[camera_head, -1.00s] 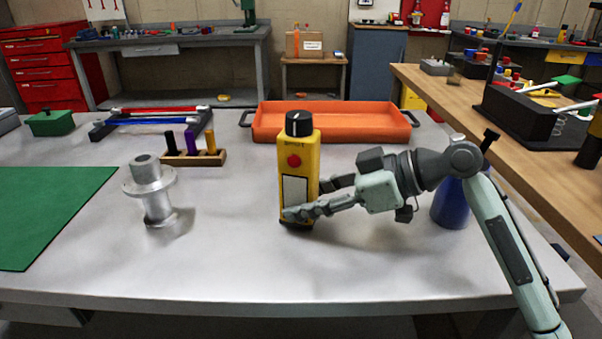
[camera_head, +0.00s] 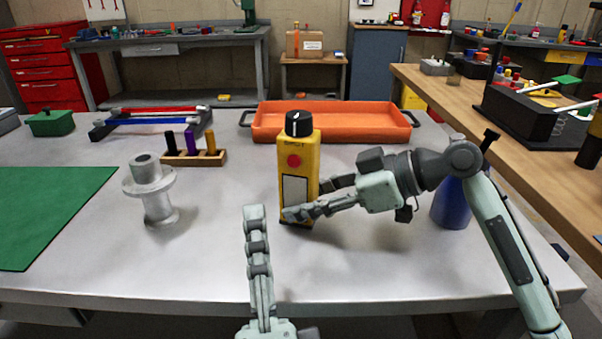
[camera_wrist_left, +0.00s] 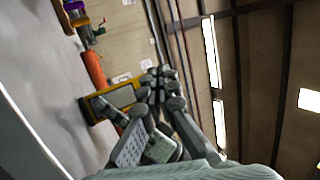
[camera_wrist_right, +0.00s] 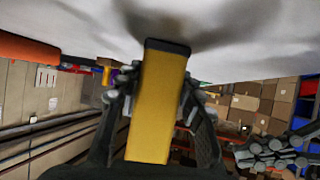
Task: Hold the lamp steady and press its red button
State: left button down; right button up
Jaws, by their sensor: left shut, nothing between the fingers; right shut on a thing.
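The lamp (camera_head: 299,165) is a yellow upright box with a black knob on top, standing on the grey table. Its red button (camera_head: 294,161) is on the front face, above a pale panel, and is uncovered. My right gripper (camera_head: 300,205) is shut on the lamp's lower part from the right. In the right wrist view the yellow lamp body (camera_wrist_right: 158,100) sits between the fingers. My left gripper (camera_head: 254,212) is shut and empty, pointing up in front of the lamp, lower left of it and apart from it. The left wrist view shows its closed fingertips (camera_wrist_left: 157,82).
A metal spool (camera_head: 152,190) and a wooden block with pegs (camera_head: 193,158) stand to the left. An orange tray (camera_head: 335,134) lies behind the lamp. A blue bottle (camera_head: 452,205) is behind my right arm.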

pick_arm(q)
send_near(282, 153)
jog(key=shift+x, duration=2.5)
pick_arm(e)
jog(key=shift+f, duration=0.1)
pick_arm(q)
jog(key=shift+w, duration=0.15)
jog(key=shift+w, duration=0.3)
jog(key=shift+s, duration=0.45)
jog(key=shift+s+a, duration=0.1)
